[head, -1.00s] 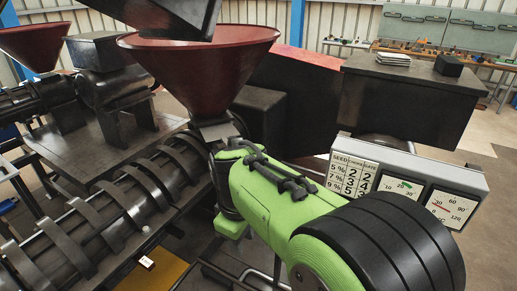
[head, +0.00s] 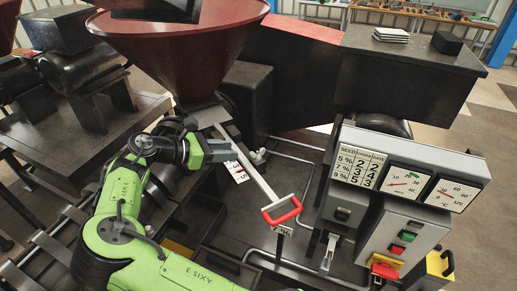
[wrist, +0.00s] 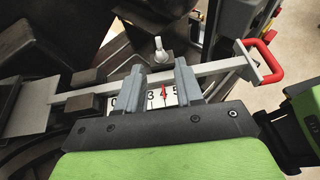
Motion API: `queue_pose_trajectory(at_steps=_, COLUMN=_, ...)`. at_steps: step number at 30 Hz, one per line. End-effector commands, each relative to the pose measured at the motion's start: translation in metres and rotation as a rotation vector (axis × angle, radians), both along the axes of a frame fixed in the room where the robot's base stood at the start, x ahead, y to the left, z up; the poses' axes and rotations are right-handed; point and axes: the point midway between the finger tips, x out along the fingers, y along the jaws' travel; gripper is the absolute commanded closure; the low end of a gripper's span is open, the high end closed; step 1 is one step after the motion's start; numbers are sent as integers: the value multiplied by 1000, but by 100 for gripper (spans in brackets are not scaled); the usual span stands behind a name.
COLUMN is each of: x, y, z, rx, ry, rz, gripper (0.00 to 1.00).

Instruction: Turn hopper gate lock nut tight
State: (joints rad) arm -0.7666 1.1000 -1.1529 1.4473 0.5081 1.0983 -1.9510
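The lock nut (wrist: 160,47) is a pale wing nut standing upright just beyond my fingertips in the wrist view. It also shows as a small pale piece right of my gripper in the head view (head: 258,157). My gripper (wrist: 158,67) is open, its two grey fingers apart, with nothing seen gripped between them. The hopper gate bar (wrist: 216,69) crosses behind the fingers and ends in a red handle (wrist: 268,60). A white scale (wrist: 152,99) shows between the fingers, with a red pointer (wrist: 163,91) between 3 and 5.
The dark red hopper (head: 180,55) stands above the gate. A seed chart (head: 361,163) lists choke and gate values on the panel at right. A control box (head: 400,240) with buttons is below it. Pipes (head: 300,185) run beside the gate handle (head: 281,211).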

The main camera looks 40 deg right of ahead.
Motion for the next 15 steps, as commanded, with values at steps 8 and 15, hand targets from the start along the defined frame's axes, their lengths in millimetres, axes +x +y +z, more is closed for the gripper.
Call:
queue_pose_trajectory(at_steps=8, x=-12, y=-65, z=-28, rx=2, ry=1, rz=-6, gripper=64)
queue_pose_trajectory(at_steps=15, x=-17, y=-98, z=-42, rx=2, ry=0, rz=-1, gripper=64)
